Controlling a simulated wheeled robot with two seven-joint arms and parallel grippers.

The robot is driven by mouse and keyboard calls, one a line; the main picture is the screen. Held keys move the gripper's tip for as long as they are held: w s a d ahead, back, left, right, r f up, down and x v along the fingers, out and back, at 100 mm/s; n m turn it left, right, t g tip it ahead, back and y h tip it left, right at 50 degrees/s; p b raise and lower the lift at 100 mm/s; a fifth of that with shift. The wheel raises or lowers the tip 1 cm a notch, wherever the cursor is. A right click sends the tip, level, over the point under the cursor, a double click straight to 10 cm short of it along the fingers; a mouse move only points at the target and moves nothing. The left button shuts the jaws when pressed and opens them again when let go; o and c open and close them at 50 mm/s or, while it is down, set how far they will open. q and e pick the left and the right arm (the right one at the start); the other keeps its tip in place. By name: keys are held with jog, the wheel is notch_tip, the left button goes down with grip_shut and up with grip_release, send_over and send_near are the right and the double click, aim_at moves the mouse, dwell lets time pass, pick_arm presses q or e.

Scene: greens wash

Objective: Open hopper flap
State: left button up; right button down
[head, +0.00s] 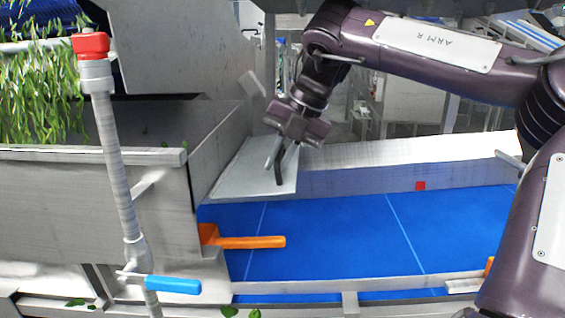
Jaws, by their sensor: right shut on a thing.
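The grey metal hopper (90,190) stands at the left, with leafy greens (40,90) hanging in above it. Its flap (235,178), a pale grey plate, slopes out from the hopper's right side above the blue belt. My right gripper (274,172) reaches down from the upper right and is shut on the flap near its upper right part. My left gripper is not in view.
A pipe with a red cap (90,45) and blue handle (172,285) stands in front of the hopper.

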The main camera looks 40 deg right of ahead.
jog(key=shift+r, duration=0.1)
dwell(0.4)
jog(key=c, duration=1.8)
grip_release()
jog(key=shift+a, duration=0.1)
jog(key=shift+o, duration=1)
jog(key=shift+w+a, duration=0.15)
jog(key=shift+w, duration=0.05)
jog(key=shift+r, duration=0.1)
jog(key=shift+s+d+r+b, duration=0.15)
jog(key=shift+d+r+b, duration=0.05)
jog(key=shift+b, duration=0.2)
jog(key=s+d+b, duration=0.1)
jog(key=s+d, duration=0.7)
jog(key=s, duration=0.1)
jog(key=shift+s+r+b, duration=0.15)
jog(key=shift+r+b, duration=0.1)
jog(key=shift+b, duration=0.15)
